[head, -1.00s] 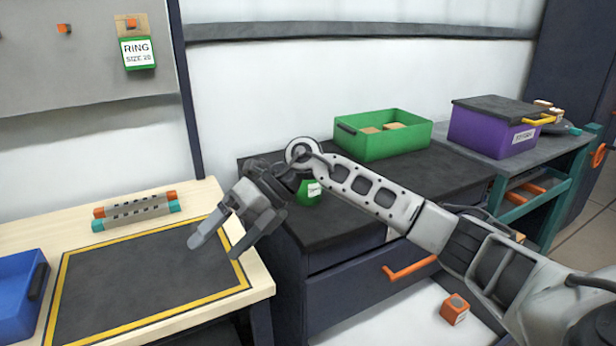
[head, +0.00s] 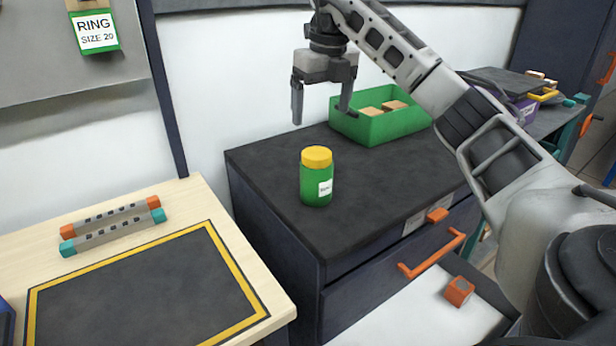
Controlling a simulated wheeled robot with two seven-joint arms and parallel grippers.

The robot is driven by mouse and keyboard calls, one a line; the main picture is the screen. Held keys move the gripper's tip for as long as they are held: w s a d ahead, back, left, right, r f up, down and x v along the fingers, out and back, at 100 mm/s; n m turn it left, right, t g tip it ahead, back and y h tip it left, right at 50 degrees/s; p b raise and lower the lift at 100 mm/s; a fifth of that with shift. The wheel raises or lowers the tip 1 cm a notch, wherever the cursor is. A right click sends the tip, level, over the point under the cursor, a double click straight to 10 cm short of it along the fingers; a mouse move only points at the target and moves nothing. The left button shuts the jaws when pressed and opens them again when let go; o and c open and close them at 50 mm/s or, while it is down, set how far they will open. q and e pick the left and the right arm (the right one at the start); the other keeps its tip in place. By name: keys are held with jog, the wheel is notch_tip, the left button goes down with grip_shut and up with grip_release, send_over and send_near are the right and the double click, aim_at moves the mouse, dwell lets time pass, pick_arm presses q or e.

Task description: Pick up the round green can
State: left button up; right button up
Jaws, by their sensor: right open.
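The round green can (head: 315,187) stands upright on the dark top of the drawer cabinet (head: 400,190), near its front left part. It has a yellow lid and a white label on its right side. My right gripper (head: 321,115) hangs above and behind the can in the picture, fingers pointing down. Its two fingers are apart with nothing between them, and it does not touch the can. My left gripper is not in view.
A green bin (head: 378,126) with tan blocks stands behind the can. A wooden table with a yellow-bordered dark mat (head: 150,290) and two grey bars (head: 112,226) is at left. An orange block (head: 458,291) lies on a white surface below the drawer handle (head: 432,254).

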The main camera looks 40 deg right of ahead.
aim_at(317, 153)
jog(key=f, duration=0.8)
jog(key=shift+w+f, duration=0.15)
jog(key=shift+w, duration=0.15)
jog(key=shift+w+a+f+p, duration=0.15)
jog(key=shift+f+p, duration=0.1)
jog(key=shift+f, duration=1.05)
jog(key=shift+a+f+p, duration=0.1)
jog(key=shift+f+p, duration=0.1)
jog(key=shift+f, duration=1.1)
jog(key=c, duration=1.4)
